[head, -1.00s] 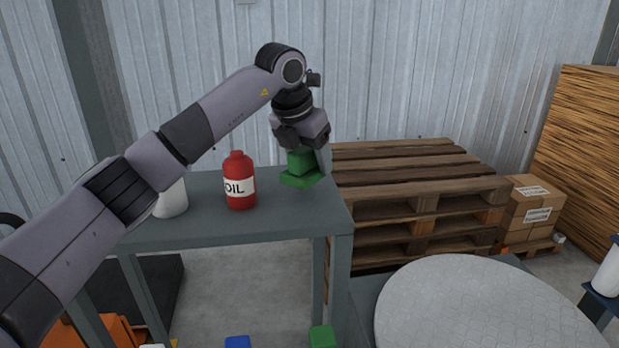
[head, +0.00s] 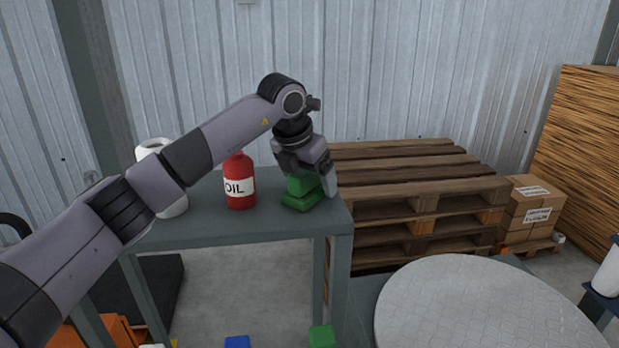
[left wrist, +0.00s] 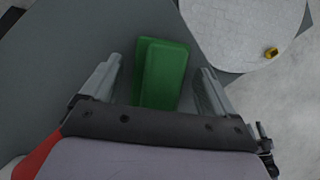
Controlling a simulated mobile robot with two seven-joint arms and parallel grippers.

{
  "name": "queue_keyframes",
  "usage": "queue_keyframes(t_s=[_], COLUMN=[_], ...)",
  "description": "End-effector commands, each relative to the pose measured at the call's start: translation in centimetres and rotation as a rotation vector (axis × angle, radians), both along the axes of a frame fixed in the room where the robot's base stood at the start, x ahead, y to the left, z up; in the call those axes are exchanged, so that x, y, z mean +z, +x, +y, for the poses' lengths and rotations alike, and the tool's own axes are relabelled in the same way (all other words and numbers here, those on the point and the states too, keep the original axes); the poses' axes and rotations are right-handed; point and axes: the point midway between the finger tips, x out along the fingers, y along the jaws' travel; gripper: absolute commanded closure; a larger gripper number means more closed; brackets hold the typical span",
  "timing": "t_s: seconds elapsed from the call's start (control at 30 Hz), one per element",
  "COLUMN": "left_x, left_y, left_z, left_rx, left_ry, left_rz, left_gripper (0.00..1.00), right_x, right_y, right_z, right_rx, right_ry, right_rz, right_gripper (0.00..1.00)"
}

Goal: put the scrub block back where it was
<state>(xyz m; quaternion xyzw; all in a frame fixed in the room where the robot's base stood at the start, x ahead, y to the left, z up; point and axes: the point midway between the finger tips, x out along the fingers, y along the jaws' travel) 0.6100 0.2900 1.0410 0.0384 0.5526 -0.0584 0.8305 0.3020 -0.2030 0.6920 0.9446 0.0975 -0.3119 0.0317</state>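The green scrub block (head: 301,201) sits on the grey table (head: 225,228), near its right end. It has a wide base and a narrower raised top. My left gripper (head: 309,180) is above it, pointing down, with its fingers either side of the raised top. In the left wrist view the scrub block (left wrist: 163,75) lies between the spread fingers (left wrist: 158,85), with a gap on each side. The gripper is open. My right gripper is not in view.
A red oil bottle (head: 240,183) stands left of the block, and a white container (head: 172,203) is farther left, partly behind my arm. Wooden pallets (head: 420,185) are stacked right of the table. A round patterned plate (head: 480,310) is at the front right.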

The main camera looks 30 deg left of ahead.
Motion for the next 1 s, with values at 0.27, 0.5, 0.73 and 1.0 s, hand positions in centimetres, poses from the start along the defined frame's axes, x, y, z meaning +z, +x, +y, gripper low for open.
queue_keyframes(t_s=[0.27,0.5,0.73,1.0], left_x=[1.4,6.1,10.0,11.4], left_y=[-0.4,-2.3,-3.9,-4.6], left_z=[0.1,0.4,0.6,0.7], left_rx=[0.000,0.001,0.001,0.001], left_ry=[-0.001,0.001,-0.001,0.000], left_rz=[-0.004,-0.005,-0.003,0.000], left_gripper=[0.11,0.11,0.11,0.11], right_x=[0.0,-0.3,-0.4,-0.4], right_y=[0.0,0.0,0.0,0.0], right_z=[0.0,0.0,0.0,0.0], right_rx=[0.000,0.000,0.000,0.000], right_ry=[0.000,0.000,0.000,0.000], right_rz=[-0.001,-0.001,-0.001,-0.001], right_gripper=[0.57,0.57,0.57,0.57])
